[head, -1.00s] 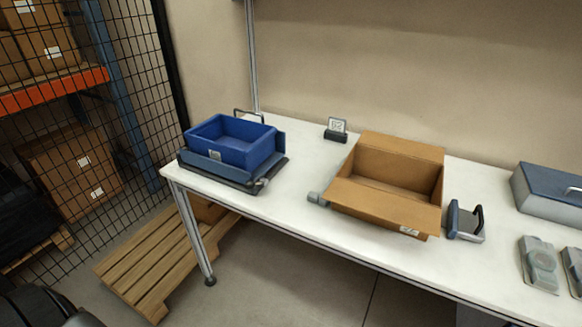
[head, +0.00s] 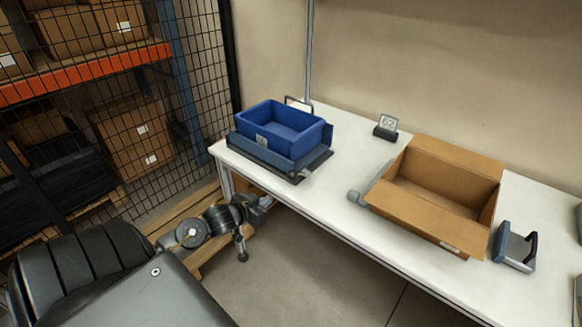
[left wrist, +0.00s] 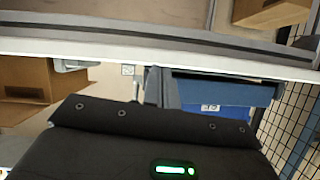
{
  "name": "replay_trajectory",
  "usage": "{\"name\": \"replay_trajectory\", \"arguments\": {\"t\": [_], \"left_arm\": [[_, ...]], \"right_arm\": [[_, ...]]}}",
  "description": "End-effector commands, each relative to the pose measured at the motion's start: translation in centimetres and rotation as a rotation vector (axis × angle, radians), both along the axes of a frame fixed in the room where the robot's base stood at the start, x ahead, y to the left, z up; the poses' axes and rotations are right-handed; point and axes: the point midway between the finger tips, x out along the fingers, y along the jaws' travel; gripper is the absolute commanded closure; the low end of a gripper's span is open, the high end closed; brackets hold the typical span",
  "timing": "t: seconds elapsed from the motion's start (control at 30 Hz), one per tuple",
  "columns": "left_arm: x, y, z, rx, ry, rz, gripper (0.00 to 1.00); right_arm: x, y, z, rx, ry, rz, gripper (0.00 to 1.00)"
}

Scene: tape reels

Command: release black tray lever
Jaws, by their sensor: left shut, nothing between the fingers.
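A blue bin (head: 290,130) sits in a blue-grey holder (head: 262,152) on a black tray base (head: 318,163) at the table's left end. A small grey lever-like part (head: 302,173) shows at the base's front right corner. My left gripper (head: 266,202) is shut and empty, below and in front of the table's left edge, apart from the tray. In the left wrist view the blue bin (left wrist: 232,92) shows at right, beyond the table edge; my dark gripper body fills the bottom and its fingertips are not clear. My right gripper is not in view.
An open cardboard box (head: 430,210) stands mid-table, with a grey clamp-like part (head: 356,197) beside it. A number sign (head: 386,126) stands behind. A blue-grey bracket (head: 514,248) is at right. The white table (head: 340,160) is clear between tray and box. A pallet (head: 185,212) lies on the floor.

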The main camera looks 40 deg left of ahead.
Motion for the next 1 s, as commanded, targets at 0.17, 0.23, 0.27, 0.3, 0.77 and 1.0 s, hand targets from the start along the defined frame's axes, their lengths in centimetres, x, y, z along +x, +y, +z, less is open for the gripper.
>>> {"name": "replay_trajectory", "arguments": {"t": [0.17,0.23,0.27,0.3,0.77,1.0], "left_arm": [[0.9,-2.7,11.9,0.040,-0.165,-0.094,1.00],[0.8,-3.5,14.1,0.046,-0.196,-0.115,1.00],[0.7,-3.7,14.7,0.048,-0.205,-0.122,1.00],[0.6,-3.9,15.3,0.050,-0.214,-0.127,1.00],[3.9,-4.2,15.5,0.048,-0.226,-0.130,1.00],[8.7,-4.5,14.6,0.048,-0.224,-0.131,1.00]], "right_arm": [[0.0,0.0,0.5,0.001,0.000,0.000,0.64],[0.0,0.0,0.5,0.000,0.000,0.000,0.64],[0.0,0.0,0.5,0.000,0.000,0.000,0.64],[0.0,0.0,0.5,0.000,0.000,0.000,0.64],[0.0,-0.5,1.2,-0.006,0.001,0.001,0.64],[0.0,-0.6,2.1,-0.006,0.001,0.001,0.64]]}}
